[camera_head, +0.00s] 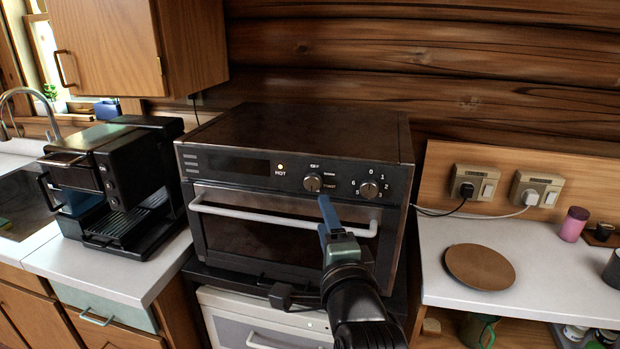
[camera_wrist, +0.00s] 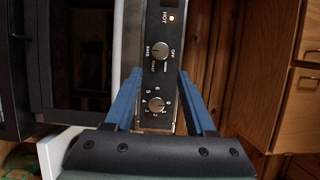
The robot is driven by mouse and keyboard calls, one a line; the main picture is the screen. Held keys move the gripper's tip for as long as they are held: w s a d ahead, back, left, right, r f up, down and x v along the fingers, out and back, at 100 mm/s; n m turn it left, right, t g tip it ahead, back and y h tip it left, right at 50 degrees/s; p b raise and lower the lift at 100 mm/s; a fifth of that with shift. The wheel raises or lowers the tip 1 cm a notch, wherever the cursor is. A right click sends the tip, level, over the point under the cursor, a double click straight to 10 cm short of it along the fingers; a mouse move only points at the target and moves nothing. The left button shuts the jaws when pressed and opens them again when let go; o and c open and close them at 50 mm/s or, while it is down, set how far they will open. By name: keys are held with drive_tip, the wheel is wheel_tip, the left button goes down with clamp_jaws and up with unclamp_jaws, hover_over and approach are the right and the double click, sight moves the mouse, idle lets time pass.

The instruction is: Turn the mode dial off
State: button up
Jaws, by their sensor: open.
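The mode dial (camera_head: 312,182) is a round metal knob on the oven's dark control panel, next to the lit HOT light. In the wrist view the mode dial (camera_wrist: 160,51) lies ahead of the fingertips, with OFF, BAKE and other printing around it. Its exact setting is too small to read surely. My gripper (camera_head: 324,203) is in front of the panel, just below the mode dial in the head view. In the wrist view my gripper (camera_wrist: 159,74) is open and empty, its two blue fingers apart, with the numbered dial (camera_wrist: 156,104) showing between them.
The oven (camera_head: 290,125) has a white door handle (camera_head: 285,213) below the panel, close to my gripper. A black coffee machine (camera_head: 115,185) stands left. Right are a counter with a brown round plate (camera_head: 479,266) and wall outlets with plugged cords.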

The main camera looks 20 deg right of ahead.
sight(313, 184)
drive_tip(key=p+x, duration=0.1)
drive_tip(key=x, duration=1)
drive_tip(key=shift+w+p, duration=0.35)
clamp_jaws()
